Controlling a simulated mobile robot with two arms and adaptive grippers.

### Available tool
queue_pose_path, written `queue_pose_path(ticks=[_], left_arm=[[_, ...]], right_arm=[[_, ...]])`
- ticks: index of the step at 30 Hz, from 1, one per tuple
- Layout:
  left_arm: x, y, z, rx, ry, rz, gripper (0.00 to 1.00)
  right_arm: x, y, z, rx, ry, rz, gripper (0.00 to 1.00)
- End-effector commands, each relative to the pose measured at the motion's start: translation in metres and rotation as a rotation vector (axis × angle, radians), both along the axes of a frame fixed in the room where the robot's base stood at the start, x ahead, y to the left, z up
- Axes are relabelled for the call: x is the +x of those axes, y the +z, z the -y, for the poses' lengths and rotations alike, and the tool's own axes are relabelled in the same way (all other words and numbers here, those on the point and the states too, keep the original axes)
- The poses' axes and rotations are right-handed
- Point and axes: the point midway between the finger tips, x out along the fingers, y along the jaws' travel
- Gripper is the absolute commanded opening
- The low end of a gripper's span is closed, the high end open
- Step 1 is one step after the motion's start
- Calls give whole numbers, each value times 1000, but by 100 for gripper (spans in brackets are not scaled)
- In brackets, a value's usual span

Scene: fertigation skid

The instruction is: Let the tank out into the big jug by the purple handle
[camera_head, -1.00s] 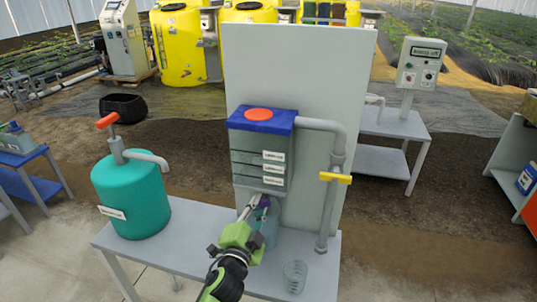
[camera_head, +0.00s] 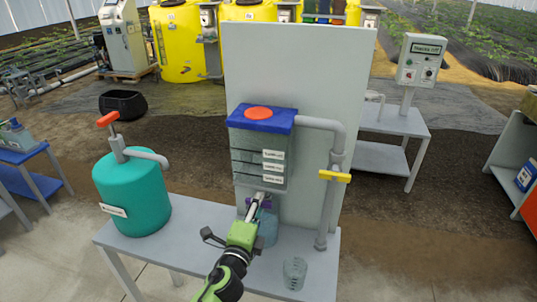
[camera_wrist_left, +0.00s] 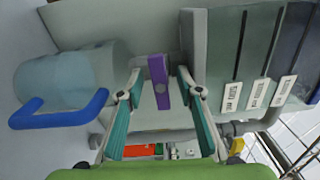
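The tank (camera_head: 258,155) has a blue lid with an orange cap and white labels on its front. The purple handle (camera_head: 248,203) is low on the tank, partly hidden by my left gripper. In the left wrist view the purple handle (camera_wrist_left: 158,80) lies between the fingertips, with a small gap on each side. My left gripper (camera_head: 257,200) is open around it, and it also shows in the wrist view (camera_wrist_left: 159,84). The big jug (camera_head: 269,228) stands below, partly hidden by my gripper; the wrist view shows the jug (camera_wrist_left: 70,75) with its blue handle. My right gripper is not in view.
A small clear beaker (camera_head: 294,272) stands at the bench's front right. A green canister (camera_head: 131,195) with an orange-handled pump stands left on the bench (camera_head: 190,235). A grey pipe (camera_head: 329,205) with a yellow handle (camera_head: 335,176) runs down right of the tank, before a grey panel (camera_head: 300,60).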

Motion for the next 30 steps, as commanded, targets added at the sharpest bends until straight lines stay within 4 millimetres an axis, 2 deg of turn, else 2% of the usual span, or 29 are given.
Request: queue_pose_path(ticks=[18, 30], left_arm=[[-58, 0, -16, 0, 0, -1, 33], [-65, 0, -18, -1, 1, 0, 33]], right_arm=[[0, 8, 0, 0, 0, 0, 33], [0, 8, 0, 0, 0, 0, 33]])
